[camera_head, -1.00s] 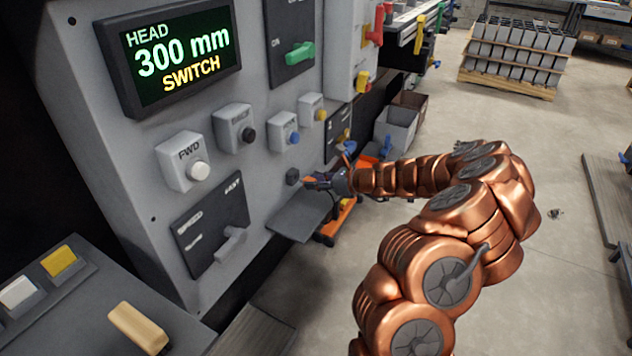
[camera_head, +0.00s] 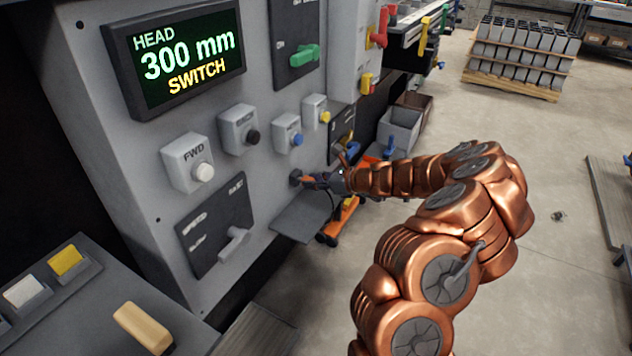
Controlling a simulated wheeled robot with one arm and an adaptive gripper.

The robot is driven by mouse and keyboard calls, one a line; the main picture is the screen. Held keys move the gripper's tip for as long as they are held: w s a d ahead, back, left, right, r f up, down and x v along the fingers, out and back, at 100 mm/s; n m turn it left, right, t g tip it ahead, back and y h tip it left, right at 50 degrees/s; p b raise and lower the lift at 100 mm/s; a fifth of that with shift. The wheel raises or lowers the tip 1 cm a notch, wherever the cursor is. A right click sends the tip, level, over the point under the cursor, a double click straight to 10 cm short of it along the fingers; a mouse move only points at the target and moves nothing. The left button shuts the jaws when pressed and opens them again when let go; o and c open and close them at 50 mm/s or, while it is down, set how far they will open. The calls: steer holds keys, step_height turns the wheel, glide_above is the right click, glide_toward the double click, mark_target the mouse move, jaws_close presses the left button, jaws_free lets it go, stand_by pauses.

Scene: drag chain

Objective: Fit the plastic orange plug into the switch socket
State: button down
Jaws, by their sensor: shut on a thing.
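My gripper (camera_head: 312,180) is at the front of the grey machine panel, at the end of my copper-coloured arm. It is shut on the orange plug (camera_head: 308,179), of which only a small orange part shows between the fingers. The dark switch socket (camera_head: 295,177) is on the panel just left of the fingertips. The plug's tip is at or very close to the socket. From this view I cannot tell whether it is inside it.
A grey shelf (camera_head: 303,217) juts from the panel just below my gripper. Knob boxes (camera_head: 240,130) sit above, and a lever plate (camera_head: 215,225) is at lower left.

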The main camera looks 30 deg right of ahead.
steer(key=shift+w+a, duration=0.3)
steer(key=shift+w, duration=0.25)
steer(key=c, duration=0.8)
jaws_free()
steer(key=shift+v, duration=5.95)
steer(key=shift+r, duration=0.1)
